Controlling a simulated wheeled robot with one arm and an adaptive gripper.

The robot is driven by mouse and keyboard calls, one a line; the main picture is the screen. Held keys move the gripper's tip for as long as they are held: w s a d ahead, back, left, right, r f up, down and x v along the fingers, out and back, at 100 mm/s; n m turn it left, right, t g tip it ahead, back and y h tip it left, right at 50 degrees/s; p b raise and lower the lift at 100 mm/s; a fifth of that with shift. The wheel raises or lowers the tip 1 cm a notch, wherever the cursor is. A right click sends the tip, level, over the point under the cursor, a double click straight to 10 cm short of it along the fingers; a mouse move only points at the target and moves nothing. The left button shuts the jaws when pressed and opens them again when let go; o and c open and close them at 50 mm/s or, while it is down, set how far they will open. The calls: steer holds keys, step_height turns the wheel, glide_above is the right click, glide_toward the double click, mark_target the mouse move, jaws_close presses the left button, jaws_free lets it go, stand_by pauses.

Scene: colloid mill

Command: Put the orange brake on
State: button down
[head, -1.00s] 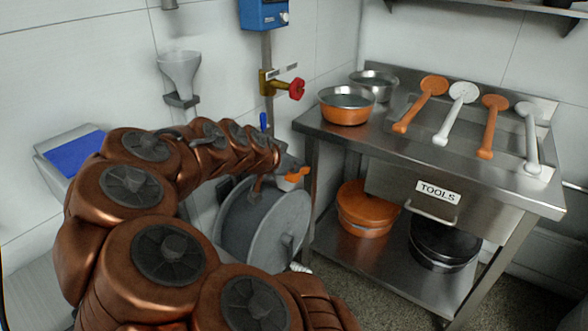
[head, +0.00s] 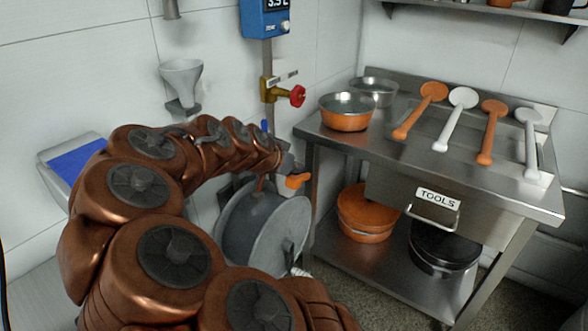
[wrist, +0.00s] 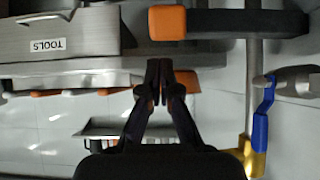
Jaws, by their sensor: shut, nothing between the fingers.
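The orange brake (head: 298,181) shows in the head view as a small orange piece just past the end of my arm, above the grey drum. In the wrist view, an orange end cap (wrist: 167,22) on a dark bar, which looks like the brake, lies above my fingertips in the picture. My gripper (wrist: 160,66) is shut and empty, its fingertips together and apart from the cap in the picture. The head view mostly hides the gripper behind my arm. I cannot tell its exact distance from the brake.
A grey drum (head: 262,228) is close below my arm's end. A yellow valve with a red knob (head: 297,96) stands above on a pipe. A steel table (head: 470,185) on the right holds an orange pan (head: 346,121) and several ladles. A white funnel (head: 181,75) hangs behind.

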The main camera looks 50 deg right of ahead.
steer(key=shift+d+r+p, duration=0.15)
steer(key=shift+r+p, duration=0.05)
steer(key=shift+r, duration=0.3)
steer(key=shift+d+r+p, duration=0.15)
steer(key=shift+r+p, duration=0.05)
steer(key=shift+r, duration=0.3)
steer(key=v, duration=0.9)
steer(key=shift+a+b, duration=0.45)
steer(key=shift+a, duration=0.2)
steer(key=shift+s+f, duration=0.1)
steer(key=shift+f, duration=0.1)
